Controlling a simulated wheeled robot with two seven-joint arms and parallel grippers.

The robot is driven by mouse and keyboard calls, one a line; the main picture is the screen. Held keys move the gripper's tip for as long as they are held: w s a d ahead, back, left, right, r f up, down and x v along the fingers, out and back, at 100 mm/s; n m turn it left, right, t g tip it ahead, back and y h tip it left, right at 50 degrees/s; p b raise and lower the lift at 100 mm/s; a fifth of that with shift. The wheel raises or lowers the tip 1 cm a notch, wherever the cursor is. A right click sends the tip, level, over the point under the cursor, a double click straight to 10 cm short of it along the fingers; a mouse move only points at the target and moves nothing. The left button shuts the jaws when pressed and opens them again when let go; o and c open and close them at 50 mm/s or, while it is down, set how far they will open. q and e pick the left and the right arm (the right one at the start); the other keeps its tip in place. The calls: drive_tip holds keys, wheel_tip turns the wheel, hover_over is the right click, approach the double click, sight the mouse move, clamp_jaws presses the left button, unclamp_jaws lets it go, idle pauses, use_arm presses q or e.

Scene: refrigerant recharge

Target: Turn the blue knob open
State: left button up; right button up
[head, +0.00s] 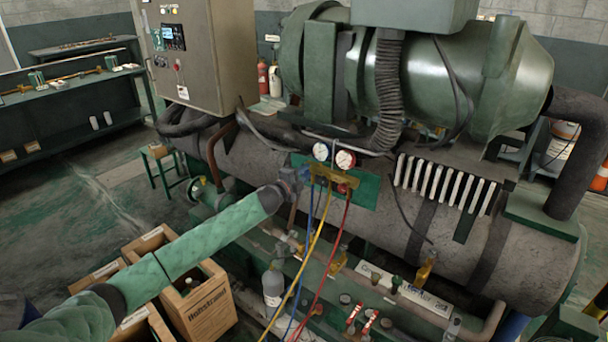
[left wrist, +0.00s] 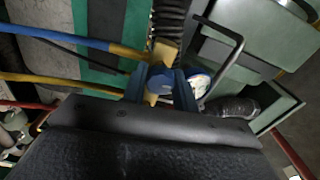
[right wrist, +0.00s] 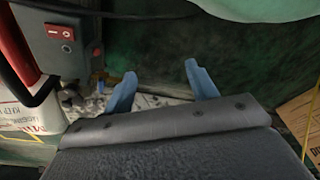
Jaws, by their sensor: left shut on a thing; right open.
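The brass gauge manifold (head: 335,178) hangs on the green panel of the machine, with a blue-rimmed gauge (head: 320,151) and a red-rimmed gauge (head: 345,159) above it. My left gripper (head: 299,178) is at the manifold's left end. In the left wrist view its fingers are shut on the round blue knob (left wrist: 160,83), one on each side. The arm hides the knob in the head view. My right gripper (right wrist: 161,88) is open with nothing between its fingers, away from the manifold; it cannot be made out in the head view.
Blue, yellow (head: 316,250) and red (head: 334,255) hoses hang below the manifold. Cardboard boxes (head: 205,308) stand below my left arm. A grey box with a red switch (right wrist: 66,33) is left of my right gripper. The floor at left has clear room.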

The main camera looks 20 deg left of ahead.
use_arm(q)
drive_tip(key=shift+a+n, duration=0.1)
drive_tip(key=shift+n, duration=0.5)
use_arm(e)
drive_tip(key=shift+s+d+f, duration=0.15)
drive_tip(key=shift+s+d, duration=0.05)
drive_tip(key=shift+s, duration=0.05)
drive_tip(key=shift+w+d, duration=0.3)
drive_tip(key=shift+d, duration=0.2)
drive_tip(key=shift+a, duration=0.1)
use_arm(q)
drive_tip(key=o, duration=0.9)
drive_tip(key=shift+o, duration=0.3)
use_arm(e)
drive_tip(key=shift+a, duration=0.6)
